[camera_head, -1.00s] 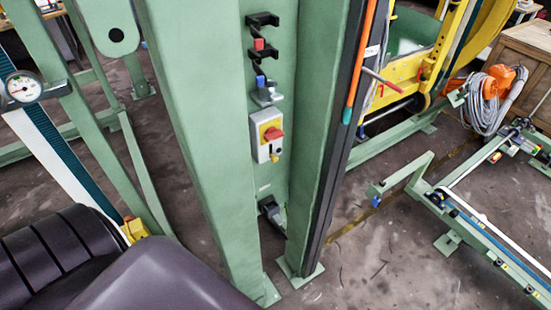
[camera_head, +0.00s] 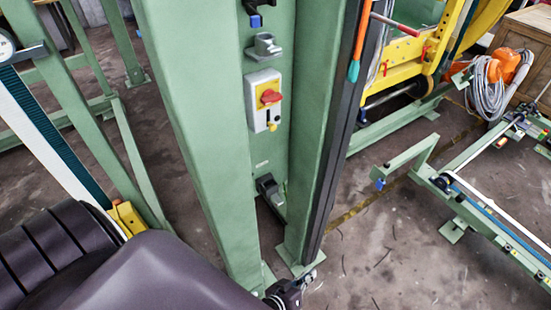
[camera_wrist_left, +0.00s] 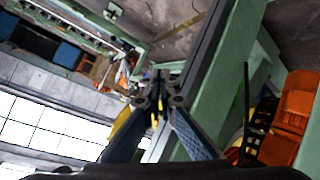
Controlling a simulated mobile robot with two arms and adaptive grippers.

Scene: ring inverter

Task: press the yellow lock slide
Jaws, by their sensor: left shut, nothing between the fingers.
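A grey-white switch box (camera_head: 250,103) with a yellow plate and a red rotary knob (camera_head: 271,97) is fixed in the recess of the green column. The small yellow lock slide (camera_head: 271,127) sits low on the box, below the knob. My left gripper (camera_head: 290,286) shows as a dark, partly cut-off shape at the bottom edge of the head view, well below the box and apart from it. In the left wrist view the fingers (camera_wrist_left: 157,86) are together with nothing between them. I cannot make out the lock slide in that view. My right gripper is not in view.
The green column (camera_head: 190,120) flanks the recess on the left, and a dark rail with an orange-handled tool (camera_head: 360,45) is on the right. A metal bracket (camera_head: 264,46) is above the box and a latch (camera_head: 269,190) below it. Bare floor (camera_head: 370,260) lies at lower right.

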